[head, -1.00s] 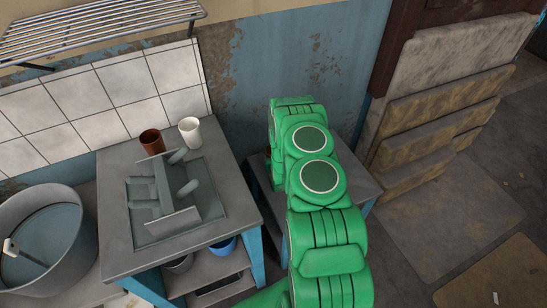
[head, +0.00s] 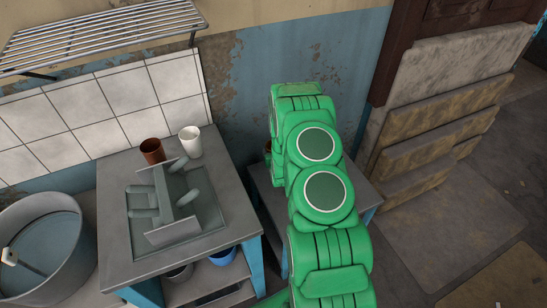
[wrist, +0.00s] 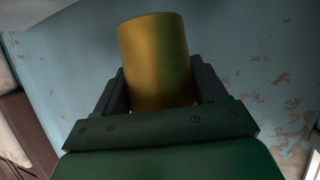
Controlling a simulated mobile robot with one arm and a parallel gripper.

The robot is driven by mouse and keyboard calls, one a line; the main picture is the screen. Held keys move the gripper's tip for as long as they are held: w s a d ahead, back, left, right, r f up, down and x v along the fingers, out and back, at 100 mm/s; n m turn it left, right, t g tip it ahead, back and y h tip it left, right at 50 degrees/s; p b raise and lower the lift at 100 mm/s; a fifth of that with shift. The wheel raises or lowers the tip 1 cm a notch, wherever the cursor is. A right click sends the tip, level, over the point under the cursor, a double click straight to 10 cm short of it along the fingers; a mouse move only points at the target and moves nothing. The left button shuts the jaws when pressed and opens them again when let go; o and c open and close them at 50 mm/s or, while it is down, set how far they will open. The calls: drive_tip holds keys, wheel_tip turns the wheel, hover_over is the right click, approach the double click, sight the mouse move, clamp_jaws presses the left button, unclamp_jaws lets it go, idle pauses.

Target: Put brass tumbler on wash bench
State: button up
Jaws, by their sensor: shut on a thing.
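The brass tumbler (wrist: 155,62) is a plain gold-coloured cylinder in the wrist view. My gripper (wrist: 155,98) is shut on it, with a dark finger on either side. In the head view my green arm hides the gripper and the tumbler. Two grey-topped benches show there: a larger one (head: 115,225) at left with blue legs, and a smaller one (head: 365,193) behind my arm, mostly covered by it. I cannot tell which is the wash bench.
The left bench carries a grey paddle device (head: 170,202), a brown cup (head: 152,151) and a white cup (head: 190,142). A big metal tub (head: 40,240) stands far left. A wire rack (head: 95,35) hangs above. Stone slabs (head: 430,120) lean at right.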

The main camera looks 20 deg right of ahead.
wheel_tip(320, 180, up, 40)
drive_tip(key=a+n+y, duration=0.2)
drive_tip(key=a, duration=2.7)
drive_tip(key=s+a+n+y, duration=0.1)
drive_tip(key=s+a, duration=0.6)
drive_tip(key=a, duration=0.4)
drive_tip(key=s+a, duration=0.7)
drive_tip(key=a, duration=0.4)
drive_tip(key=shift+w+a+f, duration=1.1)
drive_tip(key=shift+w+f, duration=0.9)
drive_tip(key=shift+f, duration=0.65)
drive_tip(key=shift+w+a+f, duration=1.05)
drive_tip(key=shift+w+f, duration=0.95)
drive_tip(key=shift+f, duration=0.65)
drive_tip(key=shift+w+a+f, duration=1.1)
drive_tip(key=shift+w+f, duration=0.9)
drive_tip(key=shift+f, duration=0.65)
drive_tip(key=shift+f+t, duration=0.3)
drive_tip(key=shift+f, duration=1.1)
drive_tip(key=shift+f, duration=0.1)
